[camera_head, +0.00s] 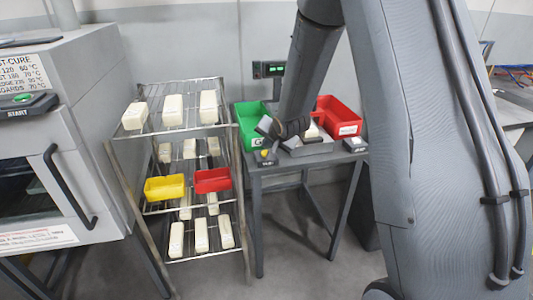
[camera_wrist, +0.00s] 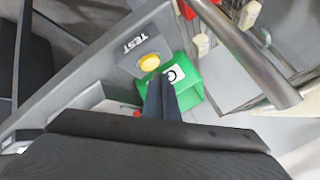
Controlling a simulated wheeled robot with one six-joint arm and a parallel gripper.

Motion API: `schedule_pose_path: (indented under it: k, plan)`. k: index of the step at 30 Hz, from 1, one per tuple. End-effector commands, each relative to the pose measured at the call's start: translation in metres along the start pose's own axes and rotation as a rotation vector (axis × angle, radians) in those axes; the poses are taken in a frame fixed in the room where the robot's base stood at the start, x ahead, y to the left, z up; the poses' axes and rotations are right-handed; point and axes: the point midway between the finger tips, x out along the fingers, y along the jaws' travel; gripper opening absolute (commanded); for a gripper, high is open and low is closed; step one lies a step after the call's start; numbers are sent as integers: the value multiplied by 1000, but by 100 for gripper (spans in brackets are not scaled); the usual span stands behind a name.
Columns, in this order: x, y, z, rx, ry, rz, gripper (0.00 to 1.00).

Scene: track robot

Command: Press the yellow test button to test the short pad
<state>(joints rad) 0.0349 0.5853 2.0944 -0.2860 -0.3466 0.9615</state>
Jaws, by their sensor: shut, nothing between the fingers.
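The yellow test button (camera_wrist: 150,62) sits on a grey box marked TEST in the wrist view. It also shows as a small yellow spot (camera_head: 264,153) at the table's front left in the head view. My gripper (camera_wrist: 161,80) is shut and empty. In the wrist view its fingertips appear just below the button; I cannot tell the height gap. In the head view my gripper (camera_head: 266,128) is above the left side of the small table. A pale pad (camera_head: 312,130) is partly hidden behind my arm at the tester; I cannot tell its length.
A green bin (camera_head: 248,113) and a red bin (camera_head: 342,127) stand at the table's back. A wire rack (camera_head: 150,208) with several pale pads and small yellow and red trays stands left. A grey oven (camera_head: 85,90) is at far left. A green-lit display (camera_head: 268,69) stands behind.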

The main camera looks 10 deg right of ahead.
Motion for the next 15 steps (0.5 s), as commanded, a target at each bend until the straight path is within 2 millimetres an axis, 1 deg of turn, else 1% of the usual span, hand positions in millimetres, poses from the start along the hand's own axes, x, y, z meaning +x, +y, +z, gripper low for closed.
schedule_pose_path:
  k: [15]
  plan:
    - [6, 5, 5, 1, -1, 1, 0]
